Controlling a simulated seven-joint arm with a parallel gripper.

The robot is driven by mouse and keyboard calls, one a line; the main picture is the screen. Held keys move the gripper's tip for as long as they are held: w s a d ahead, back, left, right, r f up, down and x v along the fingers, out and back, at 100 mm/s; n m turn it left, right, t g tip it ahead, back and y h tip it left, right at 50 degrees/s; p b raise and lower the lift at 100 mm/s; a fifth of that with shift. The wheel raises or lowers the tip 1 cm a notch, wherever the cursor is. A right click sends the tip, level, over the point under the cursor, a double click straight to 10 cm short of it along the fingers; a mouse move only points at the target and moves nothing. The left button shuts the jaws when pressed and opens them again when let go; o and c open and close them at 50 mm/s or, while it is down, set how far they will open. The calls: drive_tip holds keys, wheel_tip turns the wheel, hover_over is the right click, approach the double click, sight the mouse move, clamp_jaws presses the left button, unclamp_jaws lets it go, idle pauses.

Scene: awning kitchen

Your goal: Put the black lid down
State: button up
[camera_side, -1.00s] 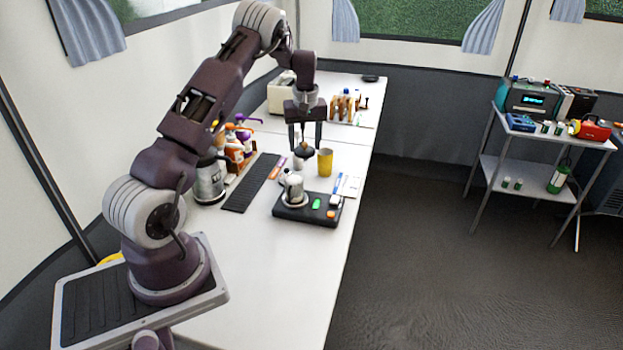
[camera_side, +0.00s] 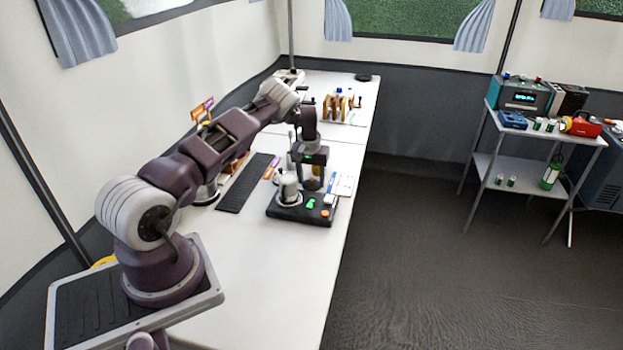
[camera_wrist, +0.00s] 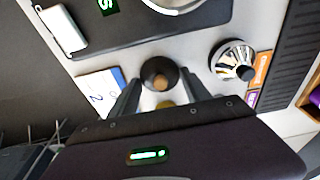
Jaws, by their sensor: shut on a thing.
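My gripper (camera_side: 311,184) is low over the table, just behind the black plate device (camera_side: 290,212). In the wrist view the black lid (camera_wrist: 154,66) with its brown knob sits between the two fingertips, and my gripper (camera_wrist: 160,80) is shut on it. In the side view the lid is hard to make out among the fingers and the pot. I cannot tell whether the lid touches the table. The metal pot (camera_side: 288,188) stands on the black device; its rim shows at the top of the wrist view (camera_wrist: 178,8).
A white printed card (camera_wrist: 98,88) lies on the other side. A long black mat (camera_side: 247,184) lies to the left. The front of the table is clear.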

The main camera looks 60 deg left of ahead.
sight(310, 188)
drive_tip(key=o, duration=1.1)
drive_tip(key=shift+f, duration=0.1)
drive_tip(key=shift+c, duration=0.2)
drive_tip(key=s+d+r+t, duration=0.1)
drive_tip(key=d+r, duration=0.3)
drive_tip(key=r, duration=0.5)
drive_tip(key=d+r+m, duration=0.1)
drive_tip(key=d+r, duration=0.4)
drive_tip(key=r, duration=0.4)
drive_tip(key=s+d+r+t, duration=0.1)
drive_tip(key=d+r, duration=0.3)
drive_tip(key=r, duration=0.5)
drive_tip(key=s+d+r+m+h, duration=0.25)
drive_tip(key=s+d+r, duration=0.55)
drive_tip(key=d+r, duration=0.4)
drive_tip(key=s+d+m, duration=0.1)
drive_tip(key=s+d, duration=0.3)
drive_tip(key=s, duration=0.3)
drive_tip(key=s+d+f+m+t+y, duration=0.1)
drive_tip(key=s+d+m, duration=0.1)
drive_tip(key=s+d, duration=0.3)
drive_tip(key=s+d+m+t, duration=0.1)
drive_tip(key=s+d, duration=0.3)
drive_tip(key=s, duration=0.7)
drive_tip(key=shift+d+f+m, duration=0.15)
drive_tip(key=shift+f+m, duration=0.15)
drive_tip(key=shift+m, duration=0.45)
